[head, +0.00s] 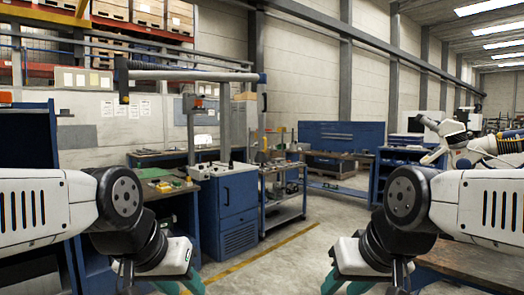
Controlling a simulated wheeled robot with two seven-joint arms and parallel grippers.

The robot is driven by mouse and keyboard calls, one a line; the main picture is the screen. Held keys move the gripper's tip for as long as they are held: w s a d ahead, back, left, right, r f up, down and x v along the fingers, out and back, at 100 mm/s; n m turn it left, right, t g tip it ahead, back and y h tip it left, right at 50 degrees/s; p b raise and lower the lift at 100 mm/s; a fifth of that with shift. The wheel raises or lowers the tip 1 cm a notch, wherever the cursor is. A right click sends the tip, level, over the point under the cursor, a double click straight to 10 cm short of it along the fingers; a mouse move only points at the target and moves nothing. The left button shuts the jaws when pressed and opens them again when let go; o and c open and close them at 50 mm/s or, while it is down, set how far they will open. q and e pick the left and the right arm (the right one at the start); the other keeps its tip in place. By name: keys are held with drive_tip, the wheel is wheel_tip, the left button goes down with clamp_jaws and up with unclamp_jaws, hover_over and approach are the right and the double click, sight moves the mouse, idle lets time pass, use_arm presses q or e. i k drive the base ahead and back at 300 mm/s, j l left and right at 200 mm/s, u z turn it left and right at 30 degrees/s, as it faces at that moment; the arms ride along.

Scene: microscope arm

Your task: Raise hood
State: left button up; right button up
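No part is plainly recognisable as a hood. A long grey horizontal tube arm (190,75) with a dark end piece (123,82) hangs high above the blue workstation, left of centre; the end piece may be the hood, but I cannot tell. The tube's right end meets a tall post (262,118). My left gripper (179,285) is low at the bottom edge, far in front of and below the tube. My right gripper (346,285) is low at the bottom, right of centre. Only parts of their teal fingers show; the tips are cut off. Neither gripper touches the tube.
A blue cabinet (228,205) stands below the tube, with a metal trolley (284,197) beside it. A bench with a green mat (151,173) is at left, and a wooden table (462,262) at lower right. Open floor (290,262) with a yellow line lies between my arms.

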sight(261, 156)
drive_tip(key=i+l+u, duration=0.1)
drive_tip(key=i, duration=1.9)
